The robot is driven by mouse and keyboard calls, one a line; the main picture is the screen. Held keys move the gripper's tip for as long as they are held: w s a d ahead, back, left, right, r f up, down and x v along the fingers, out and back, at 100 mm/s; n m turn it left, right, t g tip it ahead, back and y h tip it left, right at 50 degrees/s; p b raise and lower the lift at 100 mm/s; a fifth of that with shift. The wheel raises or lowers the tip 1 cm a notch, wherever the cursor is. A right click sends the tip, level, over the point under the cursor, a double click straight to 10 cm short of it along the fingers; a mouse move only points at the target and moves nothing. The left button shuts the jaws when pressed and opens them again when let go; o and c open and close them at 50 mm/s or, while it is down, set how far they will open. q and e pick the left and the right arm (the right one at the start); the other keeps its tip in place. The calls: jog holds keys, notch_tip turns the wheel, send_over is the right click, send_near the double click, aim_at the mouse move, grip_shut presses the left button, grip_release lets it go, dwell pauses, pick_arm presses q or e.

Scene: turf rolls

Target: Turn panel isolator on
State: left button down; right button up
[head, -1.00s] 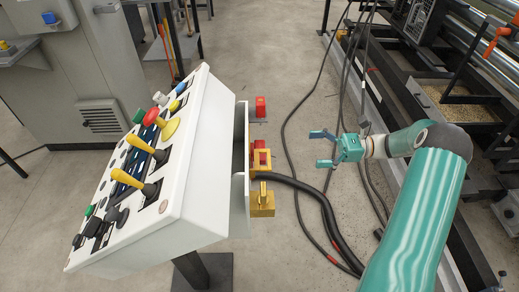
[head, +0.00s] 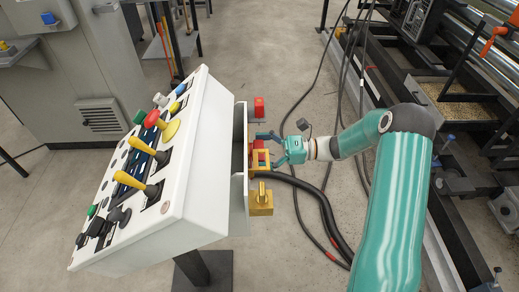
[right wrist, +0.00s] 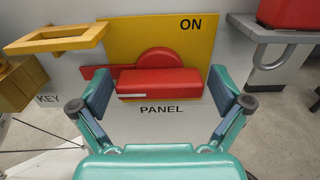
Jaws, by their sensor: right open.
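The panel isolator is a red rotary handle (right wrist: 160,86) on a yellow plate (right wrist: 125,38) marked ON at its upper right, with PANEL printed below. In the right wrist view the handle's bar lies level, across the picture. My right gripper (head: 268,149) is open at the side of the white control console (head: 195,165), close to the isolator. In the right wrist view its fingers stand on either side of the handle bar, apart from it as far as I can tell. In the head view the gripper partly hides the isolator. My left gripper is out of view.
A yellow bracket (right wrist: 55,40) and a yellow block marked KEY sit left of the isolator in the wrist view. A red box on a grey bracket (right wrist: 280,37) is at right. Black cables (head: 320,200) hang below. Levers and buttons cover the console top.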

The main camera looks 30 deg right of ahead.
jog(key=shift+c, duration=0.3)
jog(key=c, duration=0.9)
jog(key=shift+c, duration=0.2)
